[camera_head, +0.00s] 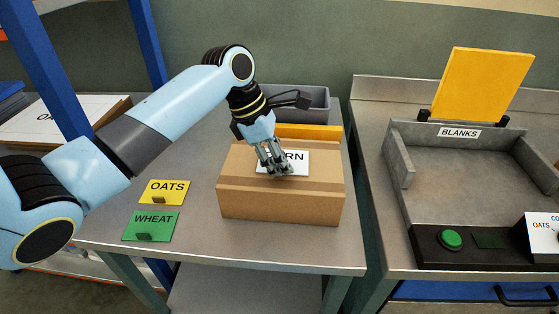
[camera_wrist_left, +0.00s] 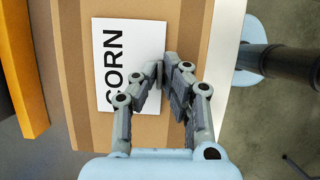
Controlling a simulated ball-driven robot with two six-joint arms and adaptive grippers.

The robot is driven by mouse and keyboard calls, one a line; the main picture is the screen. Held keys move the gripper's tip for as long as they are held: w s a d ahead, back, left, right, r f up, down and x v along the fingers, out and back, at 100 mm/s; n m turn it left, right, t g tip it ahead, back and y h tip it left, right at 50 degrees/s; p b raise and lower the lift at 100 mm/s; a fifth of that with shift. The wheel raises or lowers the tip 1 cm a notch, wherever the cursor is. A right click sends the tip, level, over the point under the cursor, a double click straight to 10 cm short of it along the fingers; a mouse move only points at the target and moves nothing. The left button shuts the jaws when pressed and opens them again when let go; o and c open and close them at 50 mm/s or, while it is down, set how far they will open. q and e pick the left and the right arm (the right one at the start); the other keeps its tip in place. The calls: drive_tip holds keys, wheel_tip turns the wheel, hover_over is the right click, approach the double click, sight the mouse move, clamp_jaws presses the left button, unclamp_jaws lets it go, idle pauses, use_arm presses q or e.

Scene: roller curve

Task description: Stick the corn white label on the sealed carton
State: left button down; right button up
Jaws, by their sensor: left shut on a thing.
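The sealed carton (camera_head: 280,206) is a brown box with a tape strip, standing on the grey table. The white label (camera_head: 299,158) reading CORN is at the carton's top; its tail letters show beside my fingers in the head view. The left wrist view shows the whole word on the label (camera_wrist_left: 128,60) over the brown carton top (camera_wrist_left: 187,22). My left gripper (camera_head: 274,168) points down over the carton, shut at the label's edge, and holds the label. The gripped part is hidden between the fingers. Whether the label touches the carton is unclear. My right gripper is out of view.
A yellow OATS label (camera_head: 165,191) and a green WHEAT label (camera_head: 151,225) lie left of the carton. A grey bin (camera_head: 314,101) and an orange-yellow bar (camera_head: 308,131) are behind it. A BLANKS fixture (camera_head: 400,160) with a green button (camera_head: 451,240) stands right, across a gap.

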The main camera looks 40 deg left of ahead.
use_arm(q)
drive_tip(key=shift+f, duration=0.1)
drive_tip(key=c, duration=1.4)
unclamp_jaws()
drive_tip(key=shift+o, duration=0.3)
drive_tip(key=o, duration=0.5)
drive_tip(key=shift+o, duration=0.2)
